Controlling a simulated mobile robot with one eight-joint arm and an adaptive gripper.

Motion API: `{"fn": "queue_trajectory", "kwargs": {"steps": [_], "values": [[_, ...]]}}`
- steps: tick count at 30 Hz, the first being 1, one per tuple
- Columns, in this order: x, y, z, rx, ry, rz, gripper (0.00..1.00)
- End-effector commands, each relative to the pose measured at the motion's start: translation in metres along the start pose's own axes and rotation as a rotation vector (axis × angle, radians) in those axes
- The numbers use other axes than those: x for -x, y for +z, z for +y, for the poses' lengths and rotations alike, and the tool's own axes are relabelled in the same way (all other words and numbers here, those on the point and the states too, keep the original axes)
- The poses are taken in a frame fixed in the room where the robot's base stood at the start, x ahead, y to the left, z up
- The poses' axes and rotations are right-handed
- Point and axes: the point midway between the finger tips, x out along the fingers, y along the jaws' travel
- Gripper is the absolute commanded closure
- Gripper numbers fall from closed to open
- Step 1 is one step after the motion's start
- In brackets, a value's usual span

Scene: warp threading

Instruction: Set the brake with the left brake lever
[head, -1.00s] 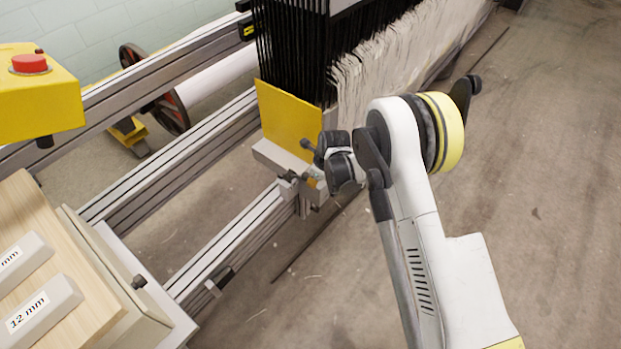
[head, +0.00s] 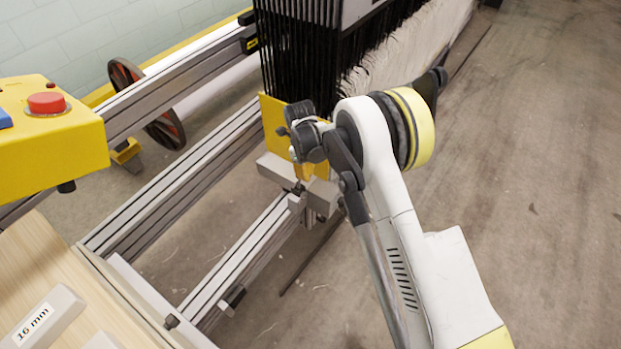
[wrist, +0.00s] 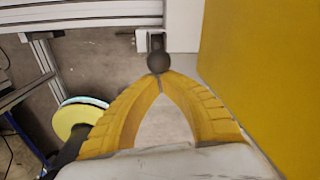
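The brake lever's dark ball knob (wrist: 161,61) stands in front of a pale bracket in the wrist view, just beyond the fingertips of my gripper (wrist: 160,77). The yellow fingers meet at their tips, with nothing seen between them. The tips are touching the knob or very close to it; I cannot tell which. In the head view my gripper (head: 311,175) points down beside the yellow plate, and a small dark knob (head: 297,187) shows by its tips. The lever's arm is mostly hidden.
The yellow plate (wrist: 262,70) stands close on the right of my gripper. A metal rail (head: 235,262) runs from the bracket toward the wooden table (head: 35,255). A yellow control box (head: 50,150) with a red button is at the left. Open floor lies to the right.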

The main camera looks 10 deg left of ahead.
Motion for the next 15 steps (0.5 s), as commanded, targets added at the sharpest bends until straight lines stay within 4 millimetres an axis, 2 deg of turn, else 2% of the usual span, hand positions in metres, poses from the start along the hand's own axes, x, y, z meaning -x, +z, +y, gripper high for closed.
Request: {"fn": "queue_trajectory", "kwargs": {"steps": [15], "values": [[0.0033, 0.0104, -0.0019, 0.0, 0.0, 0.0, 1.0]]}}
